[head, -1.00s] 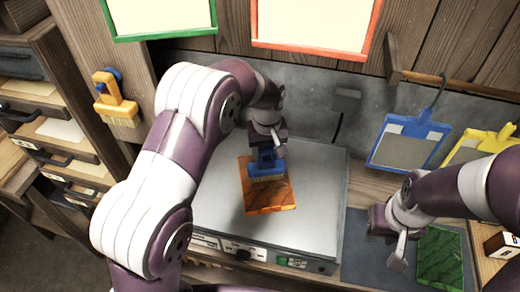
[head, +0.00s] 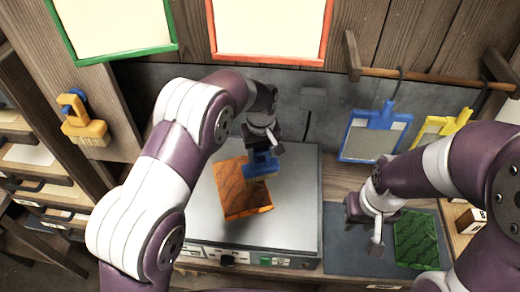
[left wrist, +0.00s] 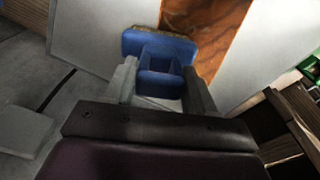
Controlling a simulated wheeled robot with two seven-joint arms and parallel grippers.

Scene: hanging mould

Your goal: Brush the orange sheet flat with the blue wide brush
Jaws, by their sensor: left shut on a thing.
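The orange sheet (head: 240,192) lies on the grey metal plate (head: 295,215) of a bench device, turned slightly and with its edges looking raised. My left gripper (head: 262,147) is shut on the blue wide brush (head: 262,167), whose bristles point down at the right part of the sheet. In the left wrist view the blue brush (left wrist: 160,48) sits between the fingers, with the orange sheet (left wrist: 215,25) just beyond it. Whether the bristles touch the sheet is hard to tell. My right gripper (head: 365,230) is over the dark mat, near a green sheet (head: 415,238); its fingers' opening is unclear.
An orange-yellow brush (head: 84,127) hangs on the wooden post at left. Blue (head: 375,135) and yellow (head: 440,130) frames hang from a rail at right. Green-edged (head: 115,25) and red-edged (head: 270,30) panels are on the back wall. Drawers stand at far left.

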